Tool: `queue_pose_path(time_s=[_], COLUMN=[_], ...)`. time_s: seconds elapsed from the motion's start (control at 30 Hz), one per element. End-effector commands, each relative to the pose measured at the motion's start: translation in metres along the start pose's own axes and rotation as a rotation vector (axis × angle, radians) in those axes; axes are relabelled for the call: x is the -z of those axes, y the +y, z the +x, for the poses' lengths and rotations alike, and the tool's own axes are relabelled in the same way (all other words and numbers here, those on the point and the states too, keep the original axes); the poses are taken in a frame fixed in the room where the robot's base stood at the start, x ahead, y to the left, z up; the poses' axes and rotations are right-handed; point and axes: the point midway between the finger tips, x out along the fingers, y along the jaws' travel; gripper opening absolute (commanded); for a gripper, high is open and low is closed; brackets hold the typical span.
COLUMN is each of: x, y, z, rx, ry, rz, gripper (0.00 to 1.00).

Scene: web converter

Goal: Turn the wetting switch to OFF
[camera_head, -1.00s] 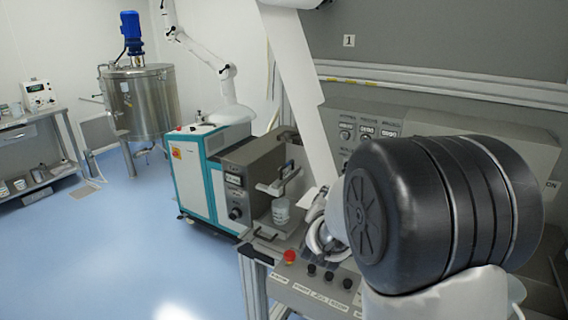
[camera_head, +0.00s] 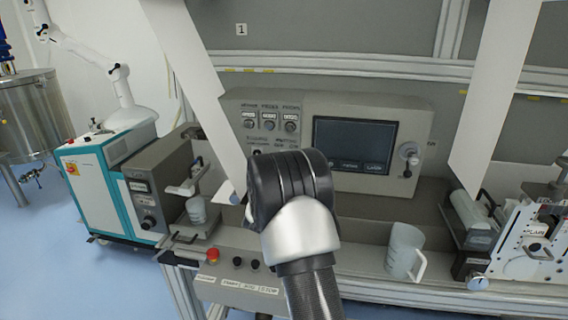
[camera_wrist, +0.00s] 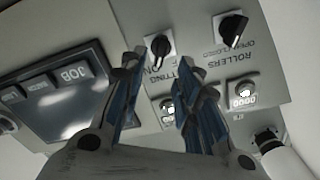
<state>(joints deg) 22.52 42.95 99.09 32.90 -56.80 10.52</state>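The wetting switch (camera_wrist: 159,47) is a black rotary knob on a pale square plate in the wrist view, with partly hidden lettering reading "TTING" and "ON" below it. Its exact setting is hard to tell. My gripper (camera_wrist: 161,72) is open, with its two blue-padded fingers pointing at the panel. The knob shows in the gap between the fingertips, closer to the left one. I see no clear contact.
A similar rollers knob (camera_wrist: 232,29) is right of the wetting switch in the wrist view. A touchscreen (camera_head: 354,145) is right of my wrist in the head view. A white mug (camera_head: 403,250) stands on the ledge. A red button (camera_head: 212,255) is on the front console.

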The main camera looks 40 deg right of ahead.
Motion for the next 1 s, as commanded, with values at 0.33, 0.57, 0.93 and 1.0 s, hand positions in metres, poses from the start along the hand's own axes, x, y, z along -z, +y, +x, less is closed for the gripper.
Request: queue_pose_path(time_s=[0.33, 0.57, 0.93, 1.0], x=[-0.001, 0.0, 0.0, 0.0], y=[0.0, 0.0, 0.0, 0.0], z=[0.054, 0.062, 0.061, 0.061], rx=[0.0, 0.0, 0.0, 0.0], ry=[0.0, -0.001, -0.001, -0.001], rz=[0.001, -0.001, -0.001, -0.001], gripper=[0.3, 0.3, 0.19, 0.14])
